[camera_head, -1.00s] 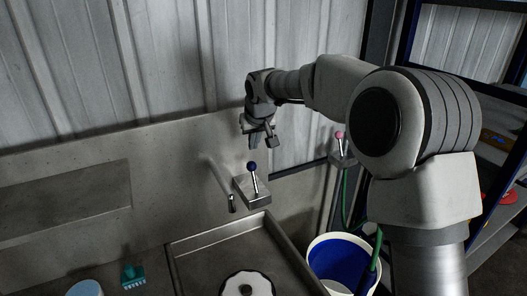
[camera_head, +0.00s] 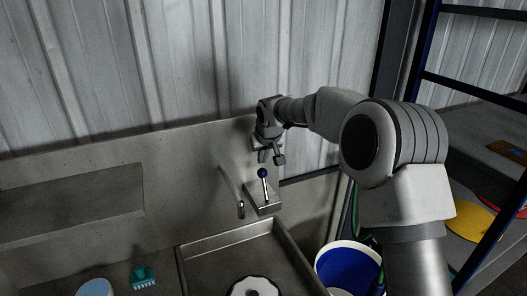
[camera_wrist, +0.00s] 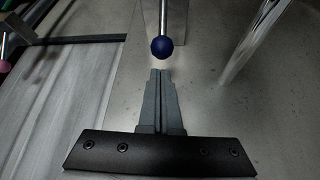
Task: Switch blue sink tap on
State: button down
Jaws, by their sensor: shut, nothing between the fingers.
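The blue-knobbed tap lever (camera_head: 263,174) stands upright, slightly tilted, on a metal block beside the spout (camera_head: 232,190) above the sink (camera_head: 186,262). In the wrist view the blue knob (camera_wrist: 162,48) is just beyond my fingertips, with a small gap showing in that view. My gripper (camera_head: 264,158) is just above the knob in the head view, and its shut fingers also show in the wrist view (camera_wrist: 160,73). Nothing is held between them. The spout is at the right in the wrist view (camera_wrist: 250,38).
A blue-and-white bucket (camera_head: 350,266) stands right of the sink. A pink knob (camera_wrist: 4,66) shows at the left edge of the wrist view. A teal brush (camera_head: 143,277) lies left of the sink, and a black-and-white round item (camera_head: 246,288) is in it. Shelves stand at the right.

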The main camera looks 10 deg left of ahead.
aim_at(264, 185)
jog(key=p+x, duration=0.1)
jog(key=x, duration=0.4)
jog(key=shift+f, duration=0.1)
dwell(0.4)
jog(key=shift+s+b, duration=0.1)
jog(key=shift+b, duration=0.75)
